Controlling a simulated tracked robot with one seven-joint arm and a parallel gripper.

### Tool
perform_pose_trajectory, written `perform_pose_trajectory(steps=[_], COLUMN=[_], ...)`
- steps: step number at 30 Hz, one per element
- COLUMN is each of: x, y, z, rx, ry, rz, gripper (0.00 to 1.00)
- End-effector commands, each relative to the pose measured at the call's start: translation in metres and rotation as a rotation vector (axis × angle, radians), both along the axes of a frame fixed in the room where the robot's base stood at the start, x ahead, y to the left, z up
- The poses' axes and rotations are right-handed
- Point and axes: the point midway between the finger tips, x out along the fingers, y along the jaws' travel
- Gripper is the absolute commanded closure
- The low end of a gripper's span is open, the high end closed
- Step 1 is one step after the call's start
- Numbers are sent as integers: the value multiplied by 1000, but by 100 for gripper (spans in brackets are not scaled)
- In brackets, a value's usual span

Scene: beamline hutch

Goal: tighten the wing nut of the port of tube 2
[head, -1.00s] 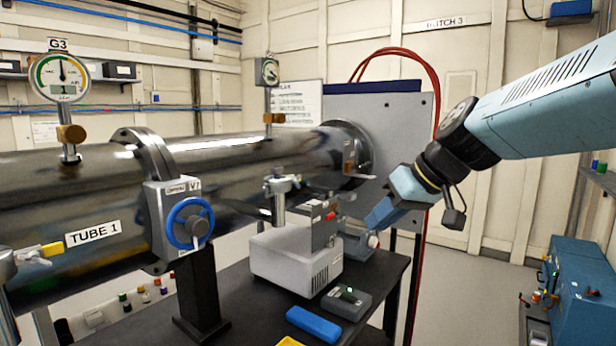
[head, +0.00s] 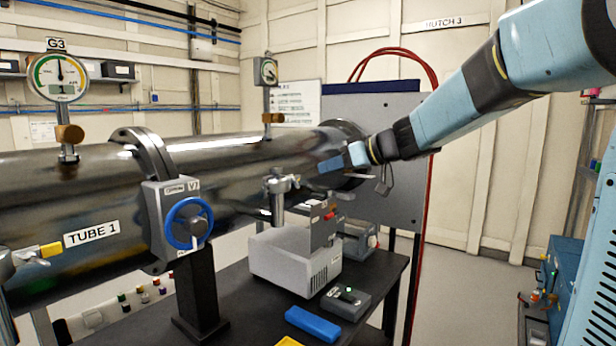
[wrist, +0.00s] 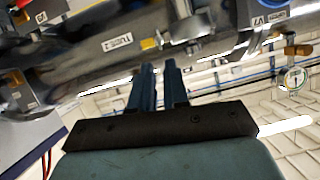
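Tube 2 is the far dark steel tube (head: 235,160) beyond the valve in the head view; its "TUBE 2" label (wrist: 118,42) shows in the wrist view. A silver clamped port (head: 279,188) stands at the tube's near side above the bench. In the wrist view a small yellow part (wrist: 148,44) sits beside the label, by silver fittings (wrist: 185,24); I cannot tell for sure that it is the wing nut. My gripper (head: 331,164) is in front of the tube's far end, right of the port. Its two fingers (wrist: 160,75) are apart, with nothing between them.
The valve with the blue handwheel (head: 189,223) stands left of the port. A white box (head: 292,262), a grey control box (head: 345,302) and a blue block (head: 313,324) are on the black bench. Red hoses (head: 433,90) arch behind my arm.

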Motion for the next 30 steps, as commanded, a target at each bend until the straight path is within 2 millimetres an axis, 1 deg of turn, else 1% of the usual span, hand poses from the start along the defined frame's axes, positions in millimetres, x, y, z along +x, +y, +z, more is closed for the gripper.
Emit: perform_pose_trajectory(steps=[3,12,18,27,28,30], x=[11,35,42,43,43,43], y=[17,51,61,62,62,63], z=[-9,-25,-30,-31,-31,-31], rx=[1,0,-1,0,0,0], ry=[2,2,1,0,0,0], rz=[3,1,0,0,0,0], gripper=[85,85,85,85,86,93])
